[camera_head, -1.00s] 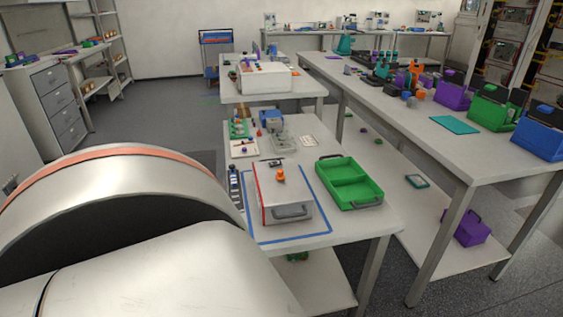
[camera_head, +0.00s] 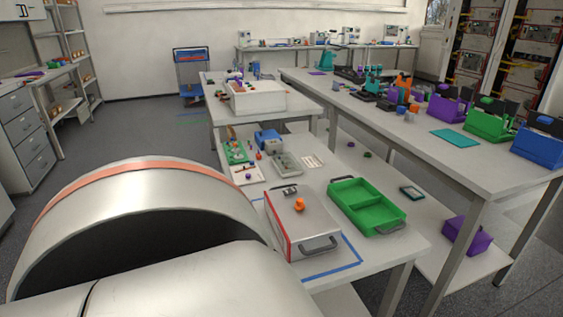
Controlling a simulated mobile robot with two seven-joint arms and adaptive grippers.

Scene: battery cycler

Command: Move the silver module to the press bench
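The silver module (camera_head: 300,222) is a pale grey box with red edging, an orange knob on top and a grey handle on its front side. It sits on the near table, inside a blue tape outline (camera_head: 334,274). My arm covers the left part of that outline. Neither gripper is in view; only a large pale link of my own arm fills the lower left. Nothing visible is holding the module. I cannot tell which bench is the press bench.
A green two-part tray (camera_head: 400,225) stands close to the module's right. Behind are small parts, a blue device (camera_head: 268,140) and a white box (camera_head: 256,98). A long bench (camera_head: 425,122) at right carries purple, green and blue bins. Grey floor is open at left.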

